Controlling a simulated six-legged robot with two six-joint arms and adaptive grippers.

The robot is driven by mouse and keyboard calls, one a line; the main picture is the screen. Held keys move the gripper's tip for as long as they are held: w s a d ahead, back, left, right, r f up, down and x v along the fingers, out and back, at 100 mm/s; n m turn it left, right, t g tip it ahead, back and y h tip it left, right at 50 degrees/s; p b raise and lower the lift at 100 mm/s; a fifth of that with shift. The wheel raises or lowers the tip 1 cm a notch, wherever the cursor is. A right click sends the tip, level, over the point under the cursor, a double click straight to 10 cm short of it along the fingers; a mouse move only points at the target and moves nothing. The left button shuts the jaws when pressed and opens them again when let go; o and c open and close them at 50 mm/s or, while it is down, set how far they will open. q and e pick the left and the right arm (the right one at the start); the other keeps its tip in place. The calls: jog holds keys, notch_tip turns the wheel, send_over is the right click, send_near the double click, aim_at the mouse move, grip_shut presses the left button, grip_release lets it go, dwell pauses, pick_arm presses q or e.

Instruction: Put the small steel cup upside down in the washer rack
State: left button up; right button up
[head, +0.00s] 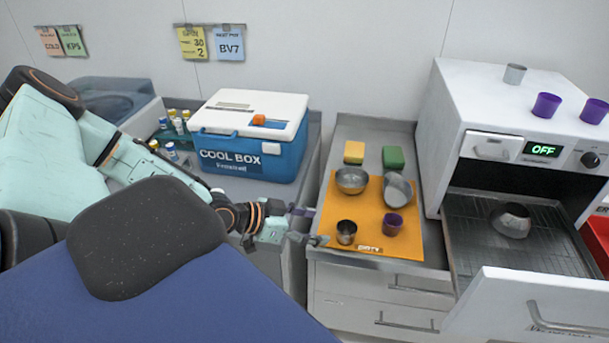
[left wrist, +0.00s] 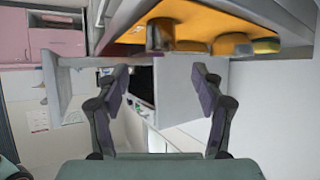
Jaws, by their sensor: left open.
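A small steel cup (head: 346,232) stands on the front left part of an orange mat (head: 340,205). My left gripper (head: 311,226) is open and empty, just left of the cup and apart from it. In the left wrist view, the open fingers (left wrist: 160,92) have nothing between them, and a grey cup-like shape (left wrist: 159,34) shows on the mat above them. The washer's rack (head: 545,257) lies in the open washer at right, with a steel bowl (head: 511,220) upside down on it. Another steel cup (head: 515,74) stands on the washer. My right gripper is not in view.
A purple cup (head: 392,225), a steel bowl (head: 352,181), a tilted steel vessel (head: 397,189) and two sponges (head: 393,158) share the counter. The washer door (head: 520,305) is open at the front. Purple cups (head: 547,105) stand on the washer. A cool box (head: 250,135) is at left.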

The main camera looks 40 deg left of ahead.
pick_arm(q)
jog(key=s+d+f+n+g+p, duration=0.1)
jog(key=s+d+f+n+g, duration=0.1)
jog(key=s+d+g, duration=0.3)
jog(key=s+d+f+n+g+p, duration=0.1)
jog(key=s+d+f+n, duration=0.1)
jog(key=s+d, duration=0.35)
jog(key=s+d+f+n+g+y, duration=0.1)
jog(key=s+f+n+g+y, duration=0.1)
jog(key=s, duration=1.1)
jog(key=f+g+y, duration=0.1)
jog(key=g+y, duration=0.1)
jog(key=y, duration=0.1)
jog(key=shift+s+d+f+g+y, duration=0.15)
jog(key=shift+s+d+g+y, duration=0.2)
jog(key=shift+g+y, duration=0.05)
jog(key=shift+f, duration=0.1)
notch_tip(320, 180, down, 21)
jog(key=b, duration=2.1)
jog(key=shift+r, duration=0.2)
